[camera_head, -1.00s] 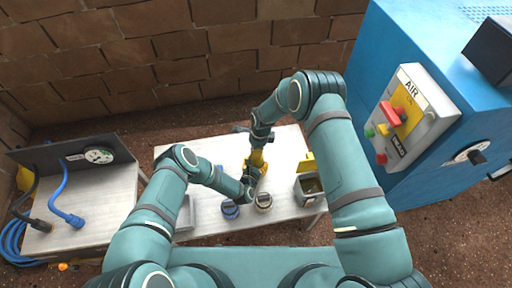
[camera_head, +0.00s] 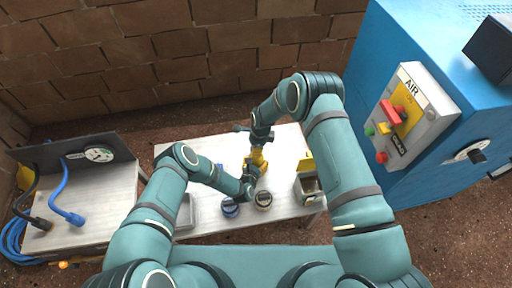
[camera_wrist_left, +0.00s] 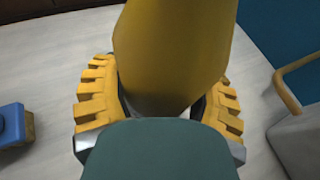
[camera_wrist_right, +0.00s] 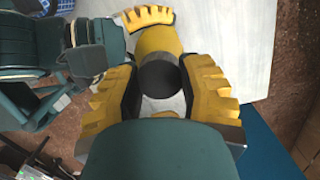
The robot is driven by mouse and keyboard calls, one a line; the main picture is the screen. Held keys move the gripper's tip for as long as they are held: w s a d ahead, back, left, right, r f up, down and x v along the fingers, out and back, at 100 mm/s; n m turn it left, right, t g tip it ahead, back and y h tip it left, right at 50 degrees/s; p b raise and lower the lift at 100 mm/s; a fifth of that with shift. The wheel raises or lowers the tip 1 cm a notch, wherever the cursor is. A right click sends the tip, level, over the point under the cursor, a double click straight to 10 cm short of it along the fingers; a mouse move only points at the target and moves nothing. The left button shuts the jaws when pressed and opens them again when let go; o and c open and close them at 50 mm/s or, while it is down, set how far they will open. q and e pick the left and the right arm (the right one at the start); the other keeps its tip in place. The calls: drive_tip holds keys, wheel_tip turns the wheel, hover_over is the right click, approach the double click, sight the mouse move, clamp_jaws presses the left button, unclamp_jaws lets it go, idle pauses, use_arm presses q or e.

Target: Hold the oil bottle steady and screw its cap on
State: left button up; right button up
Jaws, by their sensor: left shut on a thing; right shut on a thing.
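The yellow oil bottle (camera_wrist_left: 175,55) stands between the jaws of my left gripper (camera_wrist_left: 160,105), which is shut on it. In the right wrist view the bottle (camera_wrist_right: 158,40) shows behind a dark round cap (camera_wrist_right: 160,80). My right gripper (camera_wrist_right: 160,95) comes from above and is shut on this cap, at the bottle's top. Whether the cap's thread is engaged is hidden. In the head view both grippers meet over the table, and yellow fingers and bottle (camera_head: 257,160) are hard to tell apart.
A blue machine (camera_head: 440,140) stands farther right. The table's back is clear.

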use_arm(q)
drive_tip(key=shift+w, duration=0.1)
use_arm(e)
drive_tip(key=shift+s+f, duration=0.2)
drive_tip(key=shift+f, duration=0.1)
use_arm(q)
clamp_jaws()
use_arm(e)
drive_tip(key=m, duration=0.3)
drive_tip(key=shift+s, duration=0.1)
use_arm(q)
drive_tip(key=shift+r, duration=0.1)
use_arm(e)
drive_tip(key=o, duration=0.7)
use_arm(q)
drive_tip(key=shift+w, duration=0.1)
use_arm(e)
wheel_tip(320, 180, up, 4)
drive_tip(key=shift+a+f, duration=0.1)
drive_tip(key=shift+f, duration=0.1)
drive_tip(key=shift+r, duration=0.5)
